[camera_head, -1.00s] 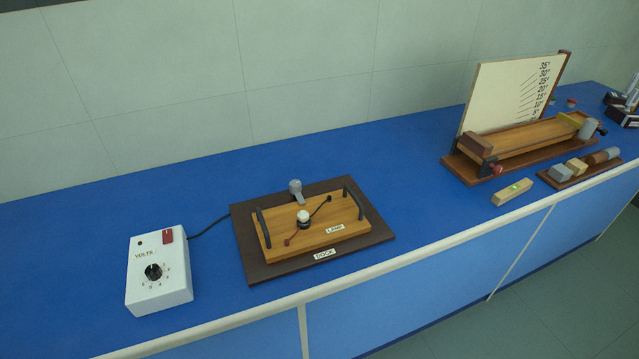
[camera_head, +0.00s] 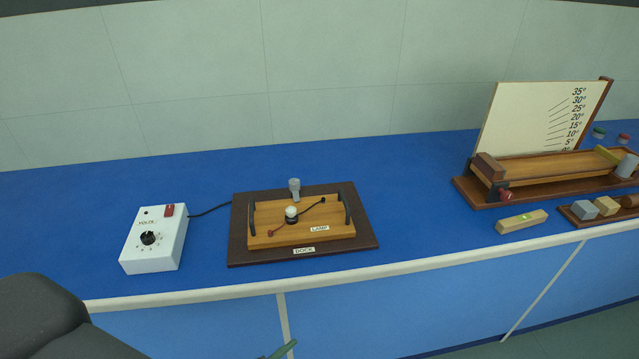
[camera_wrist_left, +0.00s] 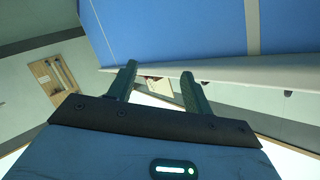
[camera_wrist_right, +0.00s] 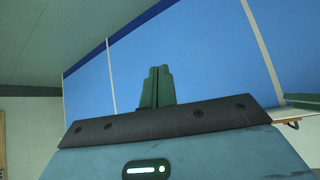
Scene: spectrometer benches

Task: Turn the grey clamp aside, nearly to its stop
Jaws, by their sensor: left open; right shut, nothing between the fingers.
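The grey clamp (camera_head: 294,187) stands at the back edge of the wooden lamp board (camera_head: 262,236), which lies on the dark dock base (camera_head: 362,238). The clamp's round grey knob is up and its short arm reaches down to the board's back edge. My left gripper (camera_wrist_left: 160,80) is open and empty in the left wrist view, low before the blue bench front. My right gripper (camera_wrist_right: 159,70) is shut and empty in the right wrist view, its fingers together against the blue bench panels. Neither gripper is near the clamp. A green fingertip (camera_head: 284,349) shows at the head view's bottom edge.
Black handles (camera_head: 348,208) rise at the board's sides. A ramp with an angle scale board (camera_head: 535,118) and a small level block (camera_head: 521,221) stand at right. Bench behind the dock is clear.

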